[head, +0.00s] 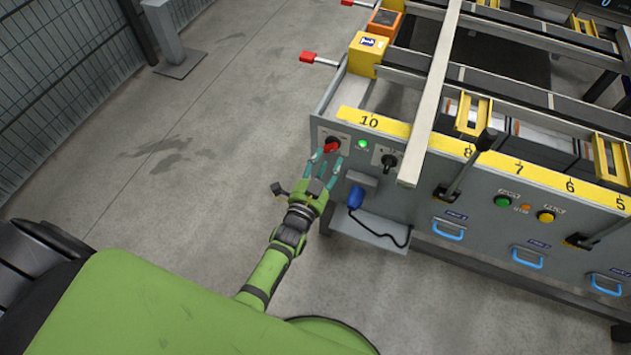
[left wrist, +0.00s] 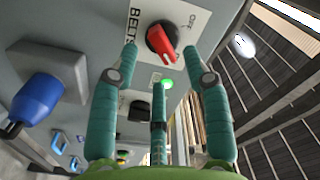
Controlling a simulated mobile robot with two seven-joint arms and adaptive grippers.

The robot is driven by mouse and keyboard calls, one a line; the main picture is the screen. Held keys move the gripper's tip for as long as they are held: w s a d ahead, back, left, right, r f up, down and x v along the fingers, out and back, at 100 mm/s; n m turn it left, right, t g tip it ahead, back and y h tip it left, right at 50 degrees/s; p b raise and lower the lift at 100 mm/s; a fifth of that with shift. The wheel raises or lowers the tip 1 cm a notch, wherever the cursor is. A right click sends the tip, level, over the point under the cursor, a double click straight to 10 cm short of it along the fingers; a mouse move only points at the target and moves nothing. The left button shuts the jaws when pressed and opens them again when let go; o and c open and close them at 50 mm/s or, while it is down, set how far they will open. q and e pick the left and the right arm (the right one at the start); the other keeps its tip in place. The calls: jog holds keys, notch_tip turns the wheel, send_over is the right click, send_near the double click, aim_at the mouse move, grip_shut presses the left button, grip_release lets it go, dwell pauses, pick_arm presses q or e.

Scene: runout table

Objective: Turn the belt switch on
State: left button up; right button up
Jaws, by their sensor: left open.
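The belt switch (head: 332,145) is a red rotary handle on the table's grey end panel, below the yellow 10 mark. In the left wrist view the red handle (left wrist: 163,42) sits on a black round base on a white plate lettered BELTS, with OFF printed beside it. Its handle points towards the lower right of that view. My left gripper (head: 328,160) is open just in front of it. Its teal fingers (left wrist: 160,60) stand on either side of the handle, with a third finger below it. I see no clear contact. My right gripper is not in view.
A green lamp (head: 362,144) is lit beside the switch, and a black knob (head: 389,160) is further right. A red-tipped lever (head: 308,58) sticks out.

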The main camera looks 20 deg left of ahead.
pick_arm(q)
jog(key=s, duration=0.8)
jog(key=shift+s+a, duration=0.15)
jog(key=shift+s, duration=0.15)
